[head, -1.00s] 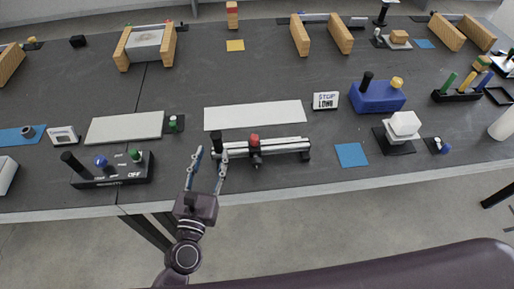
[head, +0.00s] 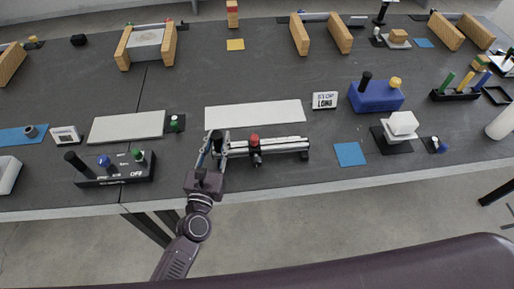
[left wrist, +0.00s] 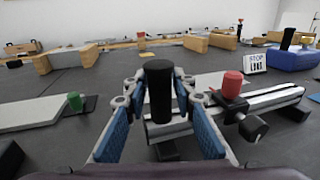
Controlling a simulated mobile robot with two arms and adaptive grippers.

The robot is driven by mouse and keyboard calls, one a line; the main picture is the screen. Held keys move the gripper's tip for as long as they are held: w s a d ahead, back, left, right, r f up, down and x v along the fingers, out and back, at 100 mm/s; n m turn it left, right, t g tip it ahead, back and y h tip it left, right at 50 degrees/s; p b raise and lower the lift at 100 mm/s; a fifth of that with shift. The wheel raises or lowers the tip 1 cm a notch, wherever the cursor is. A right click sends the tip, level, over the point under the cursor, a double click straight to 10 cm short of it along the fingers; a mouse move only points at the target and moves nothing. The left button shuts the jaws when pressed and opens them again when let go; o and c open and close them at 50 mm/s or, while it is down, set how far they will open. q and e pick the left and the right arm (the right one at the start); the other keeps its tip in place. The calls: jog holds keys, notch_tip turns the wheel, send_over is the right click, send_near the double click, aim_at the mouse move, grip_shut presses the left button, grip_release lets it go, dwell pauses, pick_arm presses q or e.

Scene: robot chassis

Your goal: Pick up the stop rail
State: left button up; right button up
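The stop rail (head: 282,146) is a silver rail with a black upright grip at its left end and a red knob on a slider. It lies on the dark table near the front edge. It also shows in the left wrist view (left wrist: 275,96). My left gripper (head: 215,141) is at the rail's left end, one finger on each side of the black grip. In the left wrist view, my left gripper (left wrist: 160,90) is open, its blue pads apart with the black grip standing between them. The fingers partly hide the rail's left end. My right gripper is not in view.
A long white plate (head: 255,114) lies just behind the rail. A "STOP LONG" sign (head: 325,100) stands to its back right. A black switch box (head: 112,170) is to the left. A blue square (head: 350,154) lies to the right.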

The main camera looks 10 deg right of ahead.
pick_arm(q)
grip_shut()
jog(key=shift+r, duration=0.1)
dwell(0.3)
notch_tip(320, 180, up, 20)
jog(key=p, duration=1.8)
notch_tip(320, 180, down, 19)
jog(key=b, duration=1.9)
jog(key=shift+b, duration=0.35)
jog(key=shift+f+b, duration=0.45)
jog(key=shift+f, duration=0.15)
dwell(0.9)
